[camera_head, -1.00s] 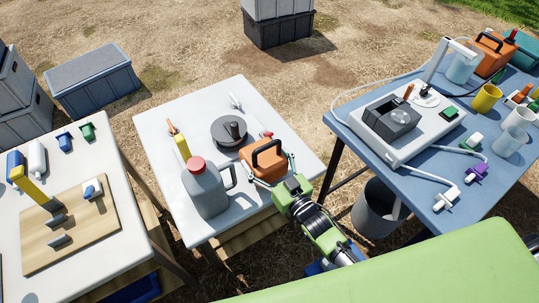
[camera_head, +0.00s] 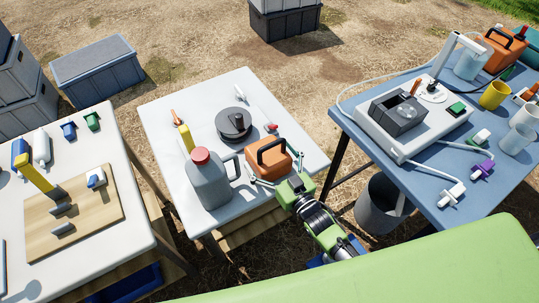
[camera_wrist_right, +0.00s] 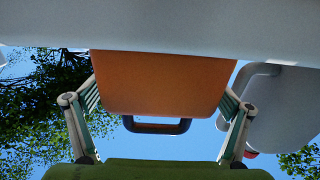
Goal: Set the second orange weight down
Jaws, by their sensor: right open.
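An orange weight (camera_head: 268,152) with a black handle stands on the white middle table (camera_head: 165,95), near its front right edge. My right gripper (camera_head: 277,171) is open in front of it, with a finger toward each side. In the right wrist view, which looks upside down, the orange weight (camera_wrist_right: 160,85) rests against the grey-white tabletop (camera_wrist_right: 160,25). Another orange weight (camera_head: 498,55) stands on the blue table at the right. My left gripper is not in view.
A grey jug (camera_head: 208,185) with a red cap stands just left of the weight. A black reel (camera_head: 233,125) lies behind it. A grey bin (camera_head: 377,208) stands on the ground between the middle table and the blue table (camera_head: 425,195).

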